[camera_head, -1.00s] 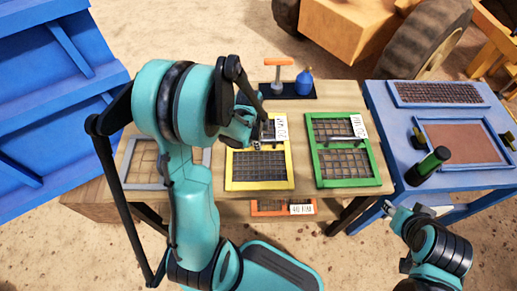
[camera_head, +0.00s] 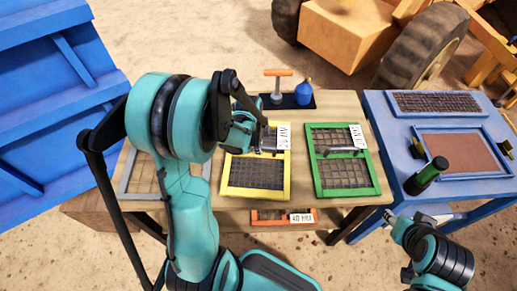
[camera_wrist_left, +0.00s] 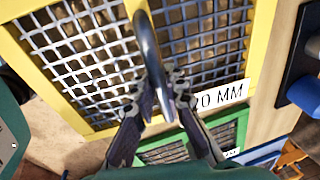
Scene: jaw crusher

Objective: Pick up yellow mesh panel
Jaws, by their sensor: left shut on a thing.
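The yellow mesh panel (camera_head: 226,179), a yellow frame with dark wire mesh and a "20 MM" label, is at the middle of the wooden table in the head view. My left gripper (camera_head: 262,143) is over its upper part. In the left wrist view my left gripper (camera_wrist_left: 165,100) is shut on the dark bar handle (camera_wrist_left: 148,45) across the yellow mesh panel (camera_wrist_left: 258,50). I cannot tell whether the panel is clear of the tabletop. My right gripper (camera_head: 398,222) is at the lower right, away from the panel; its jaws are too unclear to read.
A green mesh panel (camera_head: 318,180) lies right of the yellow one, and a grey-framed panel (camera_head: 127,184) lies left, partly behind my arm. An orange "40 MM" panel (camera_head: 268,217) is below the table edge. A blue table (camera_head: 390,135) stands right. A tool stand (camera_head: 277,97) is behind.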

